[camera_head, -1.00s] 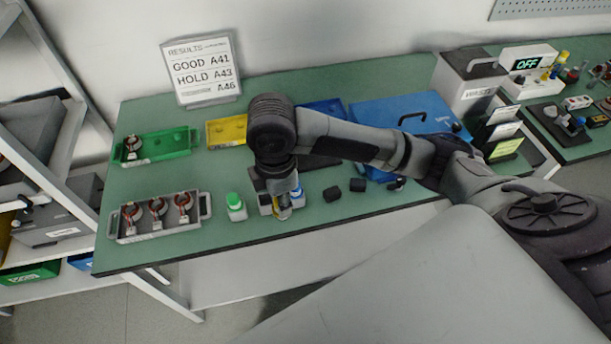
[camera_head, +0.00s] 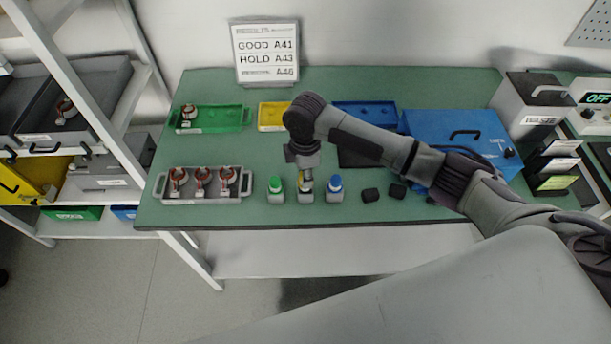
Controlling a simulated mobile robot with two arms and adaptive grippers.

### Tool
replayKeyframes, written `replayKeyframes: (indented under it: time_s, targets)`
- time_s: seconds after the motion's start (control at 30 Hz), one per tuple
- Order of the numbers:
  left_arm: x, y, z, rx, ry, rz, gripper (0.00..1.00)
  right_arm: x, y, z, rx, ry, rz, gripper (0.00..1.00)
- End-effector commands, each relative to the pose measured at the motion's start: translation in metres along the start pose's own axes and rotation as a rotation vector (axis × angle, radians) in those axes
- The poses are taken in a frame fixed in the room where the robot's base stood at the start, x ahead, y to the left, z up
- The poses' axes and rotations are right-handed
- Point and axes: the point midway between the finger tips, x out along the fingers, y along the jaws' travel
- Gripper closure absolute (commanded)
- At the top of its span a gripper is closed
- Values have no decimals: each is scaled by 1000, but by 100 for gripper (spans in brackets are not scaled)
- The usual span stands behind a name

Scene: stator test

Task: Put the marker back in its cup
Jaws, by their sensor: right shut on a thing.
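My right gripper (camera_head: 306,182) points down over the front middle of the green bench, between a green-capped bottle (camera_head: 276,190) and a blue-capped bottle (camera_head: 335,190). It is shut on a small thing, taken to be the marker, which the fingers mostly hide. A small white container (camera_head: 305,197) stands directly below the fingers, with a bit of yellow near its top. I cannot tell whether it is the marker's cup, or whether the held thing touches it. My left gripper is not in view.
A grey tray with red-ringed parts (camera_head: 163,199) lies left. Behind are a green tray (camera_head: 240,124), a yellow tray (camera_head: 272,118) and a results sign (camera_head: 266,52). Two black blocks (camera_head: 371,195) lie right of the bottles. A blue case (camera_head: 445,130) stands back right.

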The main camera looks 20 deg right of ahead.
Motion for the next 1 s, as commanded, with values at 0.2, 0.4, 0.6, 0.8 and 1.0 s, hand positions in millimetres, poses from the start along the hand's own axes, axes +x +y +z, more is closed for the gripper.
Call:
replayKeyframes:
  time_s: [0.2,0.4,0.6,0.8,1.0]
  targets:
    - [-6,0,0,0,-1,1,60,18,0,0,0,0,0,100]
    - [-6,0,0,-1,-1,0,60,19,0,0,0,1,1,100]
    - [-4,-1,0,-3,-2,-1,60,24,0,0,0,0,0,100]
    - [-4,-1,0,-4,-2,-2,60,27,0,0,0,0,1,59]
    - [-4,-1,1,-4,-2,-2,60,27,0,0,0,0,1,45]
